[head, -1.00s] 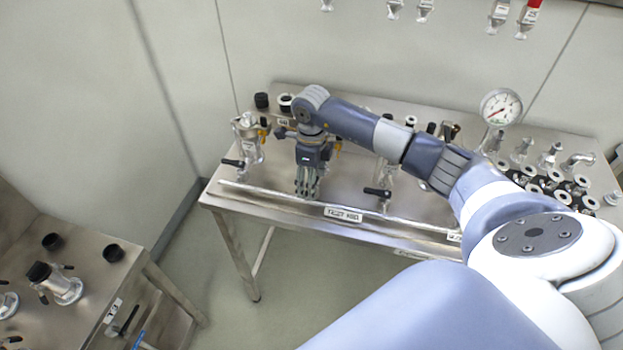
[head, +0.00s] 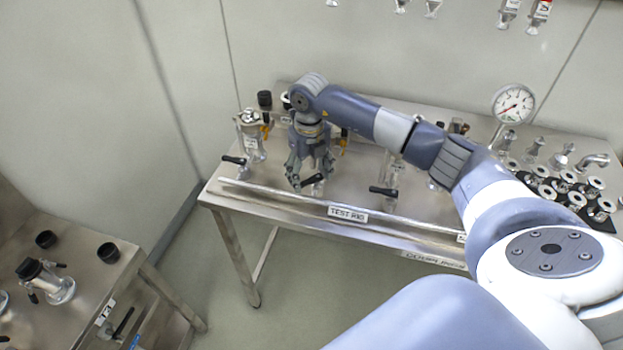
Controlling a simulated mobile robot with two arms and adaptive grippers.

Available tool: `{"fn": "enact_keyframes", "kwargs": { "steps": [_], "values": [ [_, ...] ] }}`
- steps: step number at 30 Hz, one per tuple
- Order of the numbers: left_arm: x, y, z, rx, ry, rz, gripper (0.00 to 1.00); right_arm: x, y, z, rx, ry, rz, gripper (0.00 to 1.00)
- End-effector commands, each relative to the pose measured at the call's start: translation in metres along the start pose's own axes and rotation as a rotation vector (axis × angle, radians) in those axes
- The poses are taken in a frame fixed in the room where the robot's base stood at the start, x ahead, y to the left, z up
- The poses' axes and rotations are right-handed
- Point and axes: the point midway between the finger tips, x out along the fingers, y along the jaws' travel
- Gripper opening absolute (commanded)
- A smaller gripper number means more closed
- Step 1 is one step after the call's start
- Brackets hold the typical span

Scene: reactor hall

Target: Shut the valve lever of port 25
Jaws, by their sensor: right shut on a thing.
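My right gripper (head: 311,178) reaches down over the second port from the left on the steel test rig table. Its fingers stand around a black valve lever (head: 312,181) and are shut on it. The body of that port is mostly hidden behind the gripper and wrist. A port with a black lever (head: 234,160) stands to the left, and another with a black lever (head: 383,192) stands to the right. I cannot read the port numbers, so I cannot tell which is port 25. My left gripper is not in view.
The table (head: 340,233) has a rail along its front edge and a "TEST RIG" label (head: 347,214). A pressure gauge (head: 513,103) and several fittings stand at the right. A second steel bench (head: 75,262) is at lower left. Floor is free between them.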

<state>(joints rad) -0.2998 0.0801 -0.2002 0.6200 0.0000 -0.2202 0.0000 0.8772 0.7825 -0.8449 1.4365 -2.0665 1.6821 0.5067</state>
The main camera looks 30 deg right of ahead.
Motion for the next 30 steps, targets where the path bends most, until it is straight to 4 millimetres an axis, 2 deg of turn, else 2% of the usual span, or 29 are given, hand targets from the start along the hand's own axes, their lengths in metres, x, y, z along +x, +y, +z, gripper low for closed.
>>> {"fn": "enact_keyframes", "kwargs": {
  "steps": [6,18,30],
  "values": [
    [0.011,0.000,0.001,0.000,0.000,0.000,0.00,0.002,-0.001,0.006,0.207,-0.001,0.000,0.39],
    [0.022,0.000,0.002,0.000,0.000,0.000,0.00,0.001,-0.004,0.013,0.564,0.000,0.000,0.39],
    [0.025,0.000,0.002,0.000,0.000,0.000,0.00,0.000,-0.007,0.017,0.777,0.001,0.000,0.39]
  ]
}}
